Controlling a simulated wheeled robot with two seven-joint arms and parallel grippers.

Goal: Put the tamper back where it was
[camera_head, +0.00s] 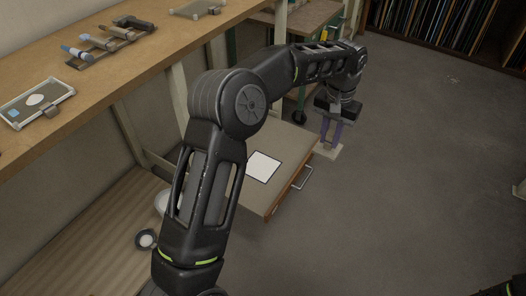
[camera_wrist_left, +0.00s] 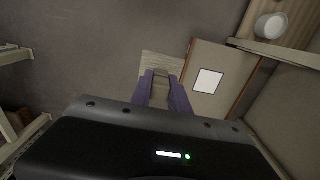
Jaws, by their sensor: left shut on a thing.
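My left gripper (camera_head: 331,134) reaches out past the low cabinet, above the grey floor. Its purple fingers point down and are shut on the tamper, which seems to be a pale flat block (camera_head: 326,151) at the fingertips. In the left wrist view the pale block (camera_wrist_left: 160,60) shows beyond the fingers (camera_wrist_left: 162,78), with part of it between them. A white square with a dark outline (camera_head: 263,166) lies on the low cabinet top (camera_head: 283,146), left of the gripper; it is bare. My right gripper is not in view.
A long wooden bench (camera_head: 165,55) at upper left carries a row of tools (camera_head: 108,40) and a small framed panel (camera_head: 37,101). A low shelf (camera_head: 90,240) holds a round white container (camera_head: 147,239). A drawer handle (camera_head: 302,178) sticks out of the cabinet. Open floor lies to the right.

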